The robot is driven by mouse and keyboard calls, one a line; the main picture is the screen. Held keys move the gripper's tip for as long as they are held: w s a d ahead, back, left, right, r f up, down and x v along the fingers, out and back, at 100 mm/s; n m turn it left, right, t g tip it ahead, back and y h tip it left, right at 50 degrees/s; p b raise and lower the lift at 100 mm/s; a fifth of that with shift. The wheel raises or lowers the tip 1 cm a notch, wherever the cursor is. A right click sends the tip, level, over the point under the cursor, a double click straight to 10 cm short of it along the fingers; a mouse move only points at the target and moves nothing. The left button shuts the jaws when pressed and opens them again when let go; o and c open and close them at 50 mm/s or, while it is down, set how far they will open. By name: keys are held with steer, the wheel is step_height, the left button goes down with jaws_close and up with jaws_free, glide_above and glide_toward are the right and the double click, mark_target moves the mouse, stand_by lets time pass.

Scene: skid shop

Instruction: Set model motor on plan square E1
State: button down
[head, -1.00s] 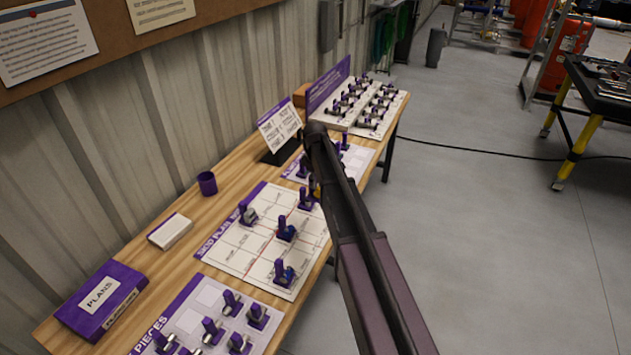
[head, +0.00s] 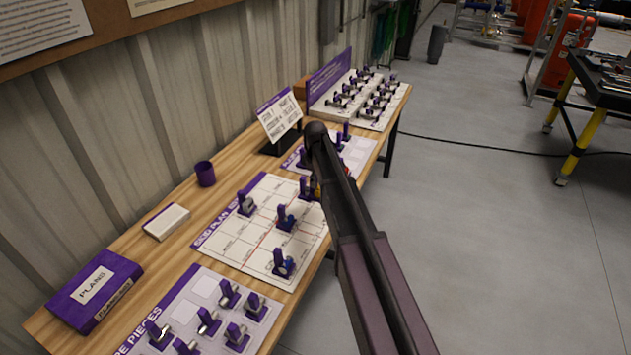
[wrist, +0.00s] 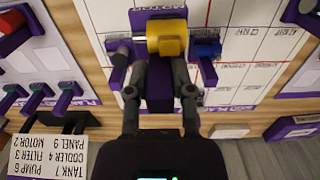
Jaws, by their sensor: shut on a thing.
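My gripper (wrist: 168,93) is shut on the purple post of the model motor (wrist: 172,38), a yellow cylinder with a silver shaft to the left. It is over the edge of the skid plan (wrist: 248,48), a white gridded sheet with a purple band. I cannot tell whether the motor touches the sheet. A grey and purple model (wrist: 122,53) is close to its left and a blue one (wrist: 207,48) close to its right. In the head view my arm covers most of the gripper; a bit of yellow shows beside it. I cannot make out square E1's label.
Several purple models stand on the plan (head: 258,246). A pieces sheet (head: 187,292) with more models lies nearer. The wall side holds a card stand (head: 279,115), a purple cup (head: 205,174), a white block (head: 166,221) and a plans box (head: 94,288). A model rack stands beyond.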

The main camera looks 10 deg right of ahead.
mark_target(315, 193)
steer(key=shift+f, duration=0.15)
stand_by(0.8)
steer(key=shift+f+b, duration=2.55)
steer(key=shift+b, duration=0.2)
steer(key=shift+f, duration=0.2)
steer(key=shift+f+b, duration=1.65)
steer(key=shift+b, duration=0.15)
steer(key=shift+f+b, duration=0.7)
steer(key=shift+c, duration=2)
jaws_free()
steer(key=shift+r+p, duration=0.75)
